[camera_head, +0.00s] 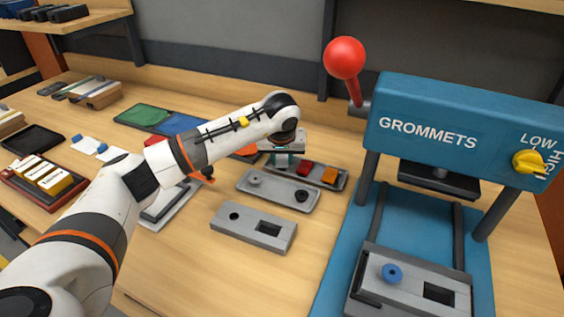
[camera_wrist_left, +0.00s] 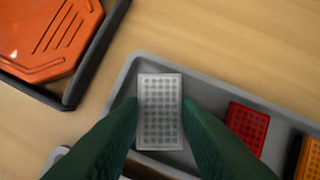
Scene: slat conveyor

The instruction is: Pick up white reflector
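The white reflector (camera_wrist_left: 160,95) is a small upright rectangle in the picture with a dotted grid, lying at the left end of a grey tray (camera_wrist_left: 210,83) in the left wrist view. My left gripper (camera_wrist_left: 160,108) has its two dark green fingers on either side of the reflector, open, with narrow gaps to its edges. In the head view my left gripper (camera_head: 284,160) points down over the left end of the tray (camera_head: 339,183) and hides the reflector. My right gripper is in neither view.
A red reflector (camera_wrist_left: 247,129) and an orange one (camera_wrist_left: 309,158) lie in the same tray to the right. Grey plates (camera_head: 254,228) lie in front. The blue grommet press (camera_head: 455,125) with its red-knobbed lever (camera_head: 345,58) stands on the right. Bare wood shows at the front.

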